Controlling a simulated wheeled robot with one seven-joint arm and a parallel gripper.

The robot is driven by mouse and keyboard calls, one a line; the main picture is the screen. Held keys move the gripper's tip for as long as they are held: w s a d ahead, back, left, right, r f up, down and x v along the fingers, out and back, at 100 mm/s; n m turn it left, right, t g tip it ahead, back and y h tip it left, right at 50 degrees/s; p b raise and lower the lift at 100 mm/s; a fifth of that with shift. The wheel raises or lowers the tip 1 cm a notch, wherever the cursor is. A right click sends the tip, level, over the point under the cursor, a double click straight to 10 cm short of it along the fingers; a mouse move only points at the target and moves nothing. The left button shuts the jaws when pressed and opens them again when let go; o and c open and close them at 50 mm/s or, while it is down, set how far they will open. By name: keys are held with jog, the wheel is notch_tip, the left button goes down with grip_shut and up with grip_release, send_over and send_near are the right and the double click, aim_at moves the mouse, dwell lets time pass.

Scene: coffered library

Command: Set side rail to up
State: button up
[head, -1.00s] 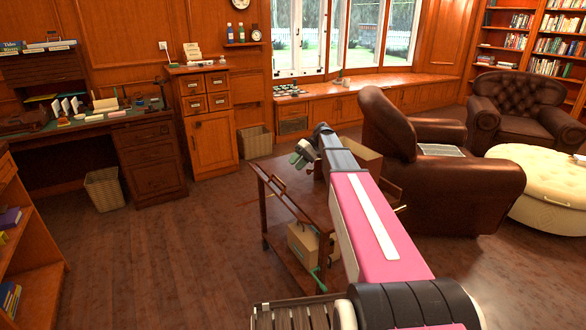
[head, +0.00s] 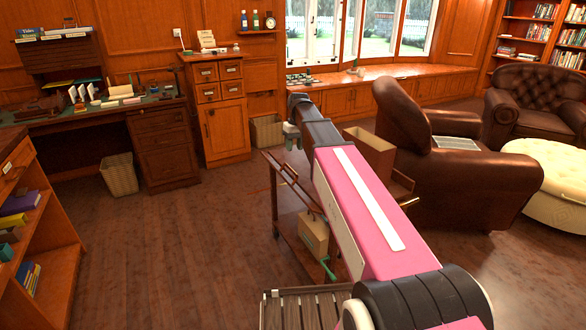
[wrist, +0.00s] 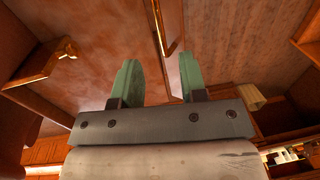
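A wooden cart (head: 290,222) stands ahead of me, partly hidden by my arm. A side rail (head: 279,166) runs along its left edge as a narrow wooden bar; I cannot tell whether it is raised or lowered. In the wrist view, what looks like the same rail (wrist: 161,22) shows at the top, beyond the fingers. My gripper (head: 291,137) is over the cart's left part, near the rail in the picture. In the wrist view my gripper (wrist: 158,78) has its two green fingers apart with nothing between them.
An open box (head: 370,152) sits at the cart's right side, beside a brown armchair (head: 445,170). Another box (head: 313,236) is on the lower shelf. A bookshelf (head: 35,235) stands at left. Open floor (head: 170,250) lies left of the cart.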

jog(key=f, duration=1)
jog(key=shift+s+a+f, duration=0.1)
jog(key=shift+s+a, duration=0.1)
jog(key=shift+a, duration=0.2)
jog(key=shift+c, duration=0.3)
grip_shut()
